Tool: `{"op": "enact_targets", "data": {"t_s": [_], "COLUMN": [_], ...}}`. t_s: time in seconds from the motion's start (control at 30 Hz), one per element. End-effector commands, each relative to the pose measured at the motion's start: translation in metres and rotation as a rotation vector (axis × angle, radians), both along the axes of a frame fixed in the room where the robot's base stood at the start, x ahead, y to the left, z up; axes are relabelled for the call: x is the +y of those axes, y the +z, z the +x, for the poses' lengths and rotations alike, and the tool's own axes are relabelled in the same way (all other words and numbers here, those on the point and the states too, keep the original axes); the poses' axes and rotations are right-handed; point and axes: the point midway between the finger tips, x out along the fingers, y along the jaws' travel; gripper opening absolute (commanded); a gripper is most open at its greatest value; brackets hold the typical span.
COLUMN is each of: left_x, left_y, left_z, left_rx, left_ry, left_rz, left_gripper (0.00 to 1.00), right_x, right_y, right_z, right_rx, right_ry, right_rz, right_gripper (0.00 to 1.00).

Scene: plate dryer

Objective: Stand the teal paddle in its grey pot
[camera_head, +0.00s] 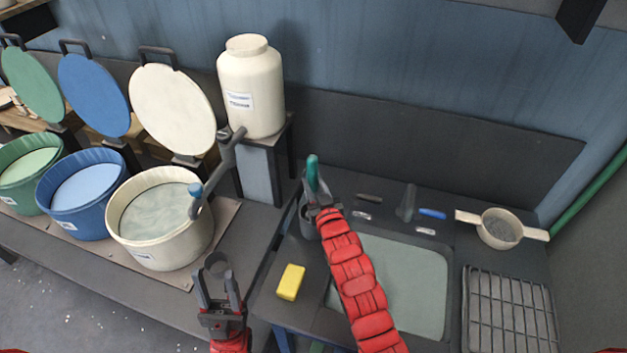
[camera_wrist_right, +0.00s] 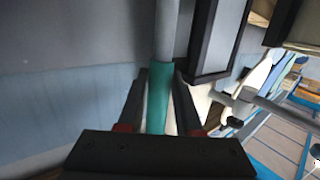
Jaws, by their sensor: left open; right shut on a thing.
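The teal paddle (camera_head: 312,172) shows its teal handle upright above my right gripper (camera_head: 319,203), which is shut on it. In the right wrist view the teal handle (camera_wrist_right: 158,98) lies between the fingers, with a grey shaft running on from it. A grey pot (camera_head: 305,222) stands directly below and beside my right gripper at the sink's back left corner. My gripper and arm hide the paddle's lower end, so I cannot tell whether it is inside the pot.
A yellow sponge (camera_head: 290,282) lies left of the sink basin (camera_head: 405,285). A cream bucket (camera_head: 160,220) and a cream jug (camera_head: 251,85) stand to the left. A strainer (camera_head: 500,228) and wire rack (camera_head: 510,310) are at the right.

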Motion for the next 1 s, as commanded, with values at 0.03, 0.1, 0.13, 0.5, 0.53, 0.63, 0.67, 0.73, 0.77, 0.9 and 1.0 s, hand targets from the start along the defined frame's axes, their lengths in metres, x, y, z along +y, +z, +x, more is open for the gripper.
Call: {"op": "enact_targets", "data": {"t_s": [0.03, 0.1, 0.13, 0.5, 0.53, 0.63, 0.67, 0.73, 0.77, 0.9, 1.0], "left_x": [0.0000, 0.0000, 0.0000, 0.0000, 0.0000, 0.0000, 0.0000, 0.0000, 0.0000, 0.0000, -0.0001], "left_y": [0.0006, -0.0002, -0.0002, -0.0040, -0.0040, -0.0041, -0.0040, -0.0040, -0.0040, 0.0022, -0.0069], "left_z": [0.0000, 0.0000, 0.0000, -0.0001, -0.0001, 0.0000, 0.0000, 0.0000, -0.0001, 0.0000, 0.0000], "left_rx": [0.000, 0.000, 0.000, 0.000, 0.000, 0.000, 0.000, 0.000, 0.000, 0.000, 0.000], "left_ry": [0.000, 0.000, 0.000, 0.000, 0.000, 0.000, 0.000, 0.000, 0.000, 0.000, 0.000], "left_rz": [0.000, 0.000, 0.000, 0.000, 0.000, 0.000, 0.000, 0.000, 0.000, 0.000, 0.000], "left_gripper": [0.50, 0.50, 0.50, 0.50, 0.50, 0.50, 0.50, 0.50, 0.50, 0.50, 0.50], "right_x": [0.0003, 0.0004, 0.0004, 0.0002, 0.0002, 0.0002, 0.0002, 0.0002, 0.0001, 0.0002, -0.0023], "right_y": [0.0010, 0.0013, 0.0013, -0.0025, -0.0025, -0.0026, -0.0026, -0.0026, -0.0025, 0.0035, -0.0022], "right_z": [0.0001, 0.0001, 0.0001, 0.0002, 0.0002, 0.0002, 0.0002, 0.0002, 0.0001, 0.0001, -0.0073], "right_rx": [-0.005, -0.006, -0.006, -0.004, -0.004, -0.004, -0.004, -0.004, -0.004, -0.004, -0.002], "right_ry": [0.001, 0.001, 0.001, 0.000, 0.000, 0.000, 0.000, 0.000, 0.000, 0.000, 0.000], "right_rz": [0.002, 0.002, 0.002, 0.001, 0.001, 0.001, 0.001, 0.001, 0.001, 0.001, 0.001], "right_gripper": [0.00, 0.00, 0.00, 0.59, 0.64, 0.64, 0.64, 0.64, 0.64, 0.64, 0.64]}}
